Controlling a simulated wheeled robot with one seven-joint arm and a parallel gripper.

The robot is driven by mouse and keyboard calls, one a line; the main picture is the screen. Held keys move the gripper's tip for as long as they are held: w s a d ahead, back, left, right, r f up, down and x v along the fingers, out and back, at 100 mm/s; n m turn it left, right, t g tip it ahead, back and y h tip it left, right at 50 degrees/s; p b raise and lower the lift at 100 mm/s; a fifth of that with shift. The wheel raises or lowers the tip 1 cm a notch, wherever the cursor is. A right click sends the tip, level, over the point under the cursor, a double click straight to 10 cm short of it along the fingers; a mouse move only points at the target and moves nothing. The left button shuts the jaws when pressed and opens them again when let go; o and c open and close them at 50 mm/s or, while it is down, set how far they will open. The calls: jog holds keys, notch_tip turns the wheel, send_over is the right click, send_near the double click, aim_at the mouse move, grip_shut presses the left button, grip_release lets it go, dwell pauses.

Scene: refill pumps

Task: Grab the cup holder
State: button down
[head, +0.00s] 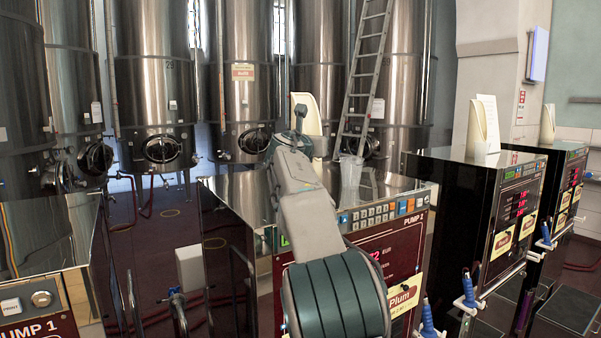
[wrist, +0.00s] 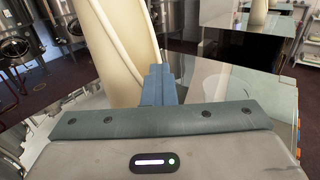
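The cup holder (head: 309,118) is a tall, cream, curved piece on the top of Pump 2, behind my gripper in the head view. In the wrist view the cup holder (wrist: 122,45) rises large and close, leaning a little left. The fingers hide the exact contact, and my arm hides part of the holder in the head view.
A clear cup (head: 350,171) stands on the shiny top of Pump 2, right of my arm. Another pump (head: 452,190) with its own holder (head: 478,128) stands to the right. Steel tanks (head: 245,70) and a ladder (head: 366,75) are behind. Pump 1 (head: 50,240) is at left.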

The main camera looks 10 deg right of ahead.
jog(key=c, duration=2.2)
grip_release()
jog(key=c, duration=1.6)
grip_release()
jog(key=shift+o, duration=0.2)
